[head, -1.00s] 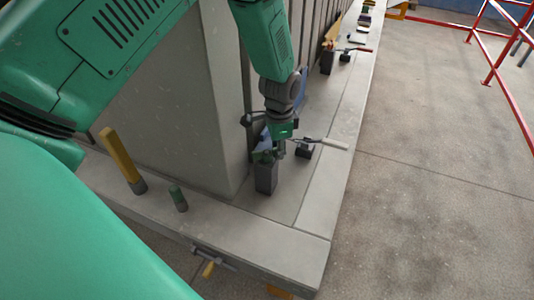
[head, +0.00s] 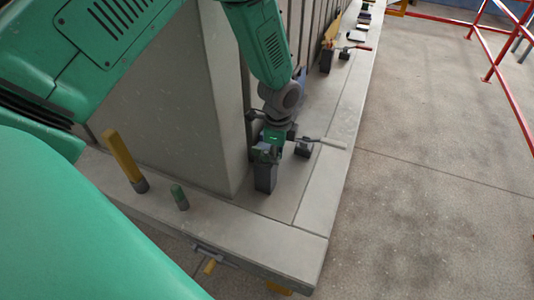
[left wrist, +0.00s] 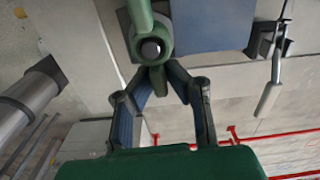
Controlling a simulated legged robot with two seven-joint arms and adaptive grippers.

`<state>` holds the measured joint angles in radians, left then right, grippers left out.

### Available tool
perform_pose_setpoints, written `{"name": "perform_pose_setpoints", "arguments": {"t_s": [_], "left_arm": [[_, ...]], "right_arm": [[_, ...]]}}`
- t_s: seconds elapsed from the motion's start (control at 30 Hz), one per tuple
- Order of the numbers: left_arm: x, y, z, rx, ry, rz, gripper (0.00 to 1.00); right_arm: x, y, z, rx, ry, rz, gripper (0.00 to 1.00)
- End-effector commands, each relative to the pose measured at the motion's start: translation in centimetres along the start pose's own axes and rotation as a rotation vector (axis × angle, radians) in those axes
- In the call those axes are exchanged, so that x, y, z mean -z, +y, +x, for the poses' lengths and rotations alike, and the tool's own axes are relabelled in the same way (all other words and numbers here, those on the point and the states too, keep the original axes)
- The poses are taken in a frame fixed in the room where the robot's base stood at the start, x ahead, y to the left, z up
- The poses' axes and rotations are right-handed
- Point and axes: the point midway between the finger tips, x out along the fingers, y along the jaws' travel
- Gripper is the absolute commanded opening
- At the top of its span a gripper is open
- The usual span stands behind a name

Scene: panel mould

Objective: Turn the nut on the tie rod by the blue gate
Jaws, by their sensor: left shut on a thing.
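In the left wrist view a green winged nut (left wrist: 137,44) sits around the dark end of the tie rod (left wrist: 151,48), with one wing up and one down. The blue gate (left wrist: 212,25) is the flat blue panel right beside it. My left gripper (left wrist: 160,84) has its two fingers closed on the nut's lower wing. In the head view the left gripper (head: 267,148) is low by the wall's corner, above a dark grey block (head: 265,178). My right gripper is not in view.
A clamp with a pale handle (head: 322,142) stands close to the right of the gripper. The tall concrete wall (head: 165,120) is close on the left. Floor at right is open up to red rails.

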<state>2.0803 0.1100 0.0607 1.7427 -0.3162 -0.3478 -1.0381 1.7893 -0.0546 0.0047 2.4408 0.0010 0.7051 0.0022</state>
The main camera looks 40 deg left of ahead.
Motion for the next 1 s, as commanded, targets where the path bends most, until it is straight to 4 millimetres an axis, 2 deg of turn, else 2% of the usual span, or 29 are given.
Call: {"name": "perform_pose_setpoints", "arguments": {"t_s": [0.17, 0.43, 0.67, 0.9, 1.0], "left_arm": [[-0.4, 1.1, 0.1, -0.010, -0.004, 0.227, 0.00], [-0.5, 1.1, 0.2, -0.011, -0.005, 0.253, 0.00], [-0.8, 2.0, 0.1, -0.010, 0.002, 0.529, 0.00], [-0.9, 2.0, 0.1, -0.004, 0.016, 0.545, 0.00], [-1.2, 2.2, 0.1, -0.003, 0.019, 0.640, 0.00]], "right_arm": [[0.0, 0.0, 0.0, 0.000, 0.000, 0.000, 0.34], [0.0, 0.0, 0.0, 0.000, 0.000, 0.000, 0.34], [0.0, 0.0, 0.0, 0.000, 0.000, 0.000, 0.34], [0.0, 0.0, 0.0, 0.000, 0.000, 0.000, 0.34], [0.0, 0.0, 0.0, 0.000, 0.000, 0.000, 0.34]]}}
